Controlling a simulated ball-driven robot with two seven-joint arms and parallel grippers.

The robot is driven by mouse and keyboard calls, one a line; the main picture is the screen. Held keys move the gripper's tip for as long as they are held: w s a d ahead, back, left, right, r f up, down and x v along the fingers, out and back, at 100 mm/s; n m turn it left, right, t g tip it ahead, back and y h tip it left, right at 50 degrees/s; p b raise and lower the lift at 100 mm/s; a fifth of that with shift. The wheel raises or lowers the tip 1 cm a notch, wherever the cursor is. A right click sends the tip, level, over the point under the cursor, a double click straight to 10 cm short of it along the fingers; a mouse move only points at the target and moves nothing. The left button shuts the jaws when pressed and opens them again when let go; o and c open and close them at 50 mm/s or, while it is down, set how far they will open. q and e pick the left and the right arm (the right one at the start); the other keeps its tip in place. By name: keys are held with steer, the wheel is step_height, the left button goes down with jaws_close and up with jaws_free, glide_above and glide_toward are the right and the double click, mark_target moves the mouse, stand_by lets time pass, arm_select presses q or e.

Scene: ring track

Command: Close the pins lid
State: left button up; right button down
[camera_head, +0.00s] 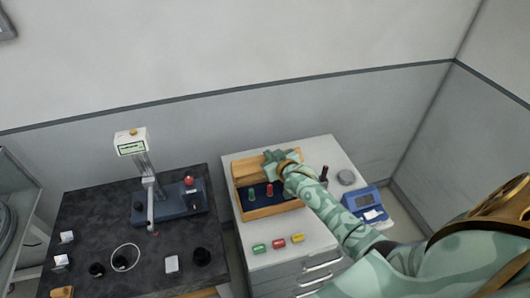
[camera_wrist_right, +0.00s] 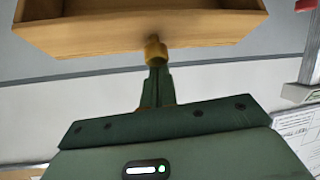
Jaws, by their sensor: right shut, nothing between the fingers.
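The wooden pins box (camera_head: 274,211) stands on the white-topped cabinet, with a green pin (camera_head: 252,194) and a red pin (camera_head: 270,190) upright on its dark inside. Its wooden lid (camera_head: 250,173) is raised at the back, so the box is open. My right gripper (camera_head: 277,158) is at the lid's upper edge, and its forearm hides the box's right part. In the right wrist view, the shut fingers (camera_wrist_right: 157,75) point at a small round knob (camera_wrist_right: 155,49) on the lid's edge (camera_wrist_right: 100,38). I cannot tell whether they touch it. My left gripper is not in view.
A green piece (camera_head: 259,248), a red piece (camera_head: 279,243) and a yellow piece (camera_head: 297,238) lie before the box. A blue device (camera_head: 362,200) is at the right. A black table (camera_head: 100,215) with a measuring stand (camera_head: 146,175) is at the left, across a gap.

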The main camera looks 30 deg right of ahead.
steer(key=s+a+f+t+b, duration=0.2)
steer(key=s+f+t+b, duration=0.3)
steer(key=s+f+b, duration=0.5)
steer(key=b, duration=0.3)
steer(key=shift+s+a+n+t+h, duration=0.3)
steer(key=shift+s+a+n+t, duration=0.1)
step_height(320, 180, up, 5)
steer(key=p, duration=0.5)
steer(key=s+a+f+b, duration=0.1)
steer(key=s+f+b, duration=0.3)
steer(key=s+f, duration=0.3)
steer(key=shift+s+a, duration=0.2)
steer(key=shift+s, duration=0.15)
